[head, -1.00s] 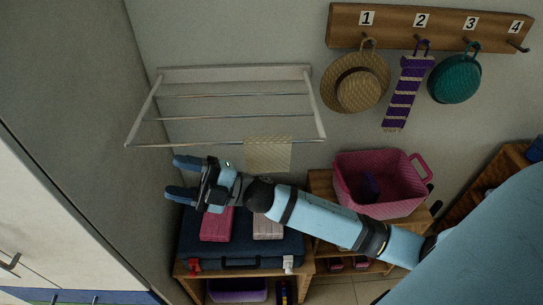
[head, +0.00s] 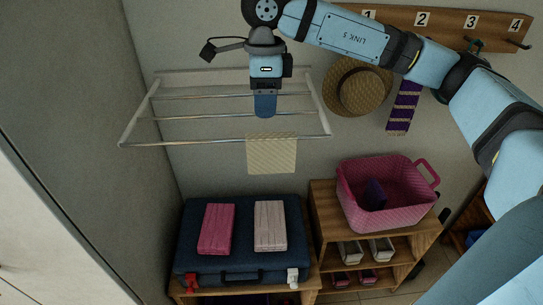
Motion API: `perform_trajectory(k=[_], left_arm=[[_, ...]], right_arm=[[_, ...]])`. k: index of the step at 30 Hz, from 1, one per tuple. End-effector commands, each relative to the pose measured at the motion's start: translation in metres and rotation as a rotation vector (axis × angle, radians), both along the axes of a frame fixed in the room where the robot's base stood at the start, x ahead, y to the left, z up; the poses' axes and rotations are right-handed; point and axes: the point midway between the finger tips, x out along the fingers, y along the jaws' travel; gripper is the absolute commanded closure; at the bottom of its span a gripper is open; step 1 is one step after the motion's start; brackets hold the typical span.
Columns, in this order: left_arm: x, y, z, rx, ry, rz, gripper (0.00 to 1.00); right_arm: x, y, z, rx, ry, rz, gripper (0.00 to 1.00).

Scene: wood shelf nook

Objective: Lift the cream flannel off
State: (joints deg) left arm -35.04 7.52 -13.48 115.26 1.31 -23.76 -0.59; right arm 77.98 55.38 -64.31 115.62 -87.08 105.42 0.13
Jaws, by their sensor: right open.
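The cream flannel (head: 271,155) hangs over the front bar of the wall drying rack (head: 180,143), toward its right end. My right gripper (head: 265,106) points down above the rack, just above and a little left of the flannel in the picture. Its blue fingers overlap each other from this angle; it is open, and nothing shows between the fingers. I see a gap in the picture between the fingertips and the flannel. My left gripper is not in view.
A pink basket (head: 350,211) stands on a wooden shelf unit (head: 325,213) at the right. A straw hat (head: 335,98) and a purple scarf (head: 400,113) hang from the numbered peg board (head: 497,24).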

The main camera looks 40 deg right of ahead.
Motion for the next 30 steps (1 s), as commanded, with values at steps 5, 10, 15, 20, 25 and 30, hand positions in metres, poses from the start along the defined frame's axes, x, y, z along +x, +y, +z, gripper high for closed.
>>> perform_trajectory(k=[5,10,15,20,25,30], left_arm=[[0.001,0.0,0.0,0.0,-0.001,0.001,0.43],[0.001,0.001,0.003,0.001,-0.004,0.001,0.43],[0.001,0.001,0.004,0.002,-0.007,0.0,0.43],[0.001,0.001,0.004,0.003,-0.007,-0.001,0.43],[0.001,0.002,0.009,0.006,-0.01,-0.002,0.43],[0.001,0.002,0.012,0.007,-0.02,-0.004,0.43]], right_arm=[[0.001,-0.012,-0.006,-0.051,-0.017,-0.016,0.43],[0.001,-0.012,-0.04,-0.05,-0.015,-0.016,0.43],[0.001,-0.012,-0.068,-0.047,-0.016,-0.016,0.43],[0.001,-0.012,-0.079,-0.047,-0.018,-0.015,0.43],[-0.001,-0.015,-0.097,-0.047,-0.016,-0.016,0.43],[-0.002,-0.017,-0.122,-0.046,-0.016,-0.015,0.43]])
